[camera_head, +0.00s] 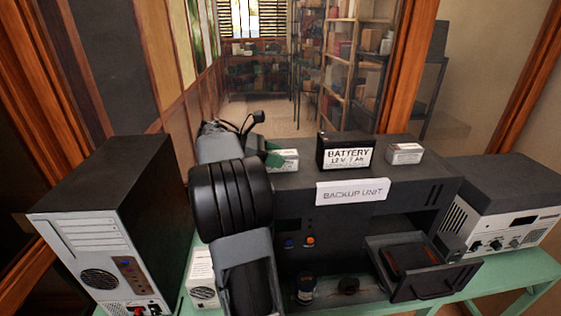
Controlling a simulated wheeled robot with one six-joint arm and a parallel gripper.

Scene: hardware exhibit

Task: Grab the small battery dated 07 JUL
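My gripper (248,128) is at the far end of my arm, near the left white block. Its fingers are mostly hidden, and I cannot tell whether they are open.
A computer tower (105,215) stands at left, and a grey instrument (510,218) at right, on a green bench (515,275). The unit's drawer (428,272) is pulled out at front right. A white box (202,278) stands beside my arm. Shelves stand behind.

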